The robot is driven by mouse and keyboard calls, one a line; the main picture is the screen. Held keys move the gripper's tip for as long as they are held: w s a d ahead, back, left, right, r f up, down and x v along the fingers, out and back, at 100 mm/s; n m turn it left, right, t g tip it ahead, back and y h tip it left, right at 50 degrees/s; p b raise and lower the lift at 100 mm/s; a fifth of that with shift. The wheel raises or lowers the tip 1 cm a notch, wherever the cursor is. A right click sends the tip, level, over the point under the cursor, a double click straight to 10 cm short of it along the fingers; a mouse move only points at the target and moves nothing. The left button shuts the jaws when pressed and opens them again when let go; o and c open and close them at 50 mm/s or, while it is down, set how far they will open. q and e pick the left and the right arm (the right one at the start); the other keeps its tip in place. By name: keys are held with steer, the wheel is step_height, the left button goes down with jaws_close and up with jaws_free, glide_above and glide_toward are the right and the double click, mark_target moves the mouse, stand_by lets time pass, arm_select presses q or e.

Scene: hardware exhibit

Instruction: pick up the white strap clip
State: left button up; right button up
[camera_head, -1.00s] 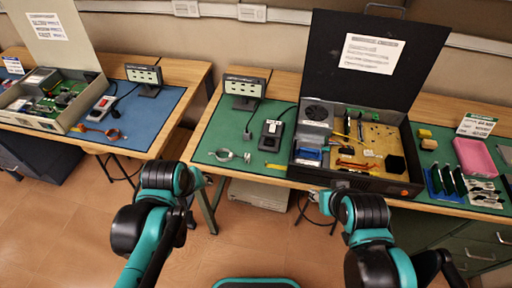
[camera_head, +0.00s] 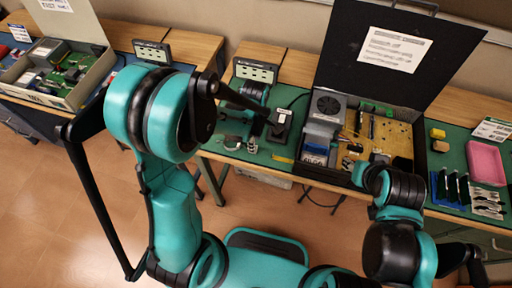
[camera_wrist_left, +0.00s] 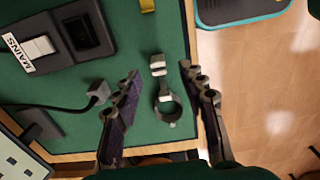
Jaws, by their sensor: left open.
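The white strap clip (camera_wrist_left: 158,66) lies on the green mat, a pale clip joined to a grey ring (camera_wrist_left: 168,108). In the left wrist view it sits between the two fingers of my left gripper (camera_wrist_left: 160,72), which is open and empty. One finger is on each side, apart from the clip; the height above the mat is hard to judge. In the head view the clip (camera_head: 232,143) is small and partly mixed up with the gripper. My right arm (camera_head: 398,215) is at the right, but its gripper does not show.
A dark mains switch box (camera_wrist_left: 85,30) stands beside the clip, with its cable and plug (camera_wrist_left: 97,93) close to one finger. A yellow piece (camera_head: 282,158) lies near the mat's front edge. An open black case (camera_head: 320,172) of parts stands to the right, and a small sign (camera_head: 255,70) behind.

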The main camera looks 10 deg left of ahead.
arm_select(q)
step_height(320, 180, down, 5)
steer(key=shift+w+d+f+b, duration=0.1)
steer(key=shift+w+b, duration=0.05)
steer(key=shift+b, duration=0.9)
steer(key=c, duration=0.9)
steer(key=shift+o, duration=0.2)
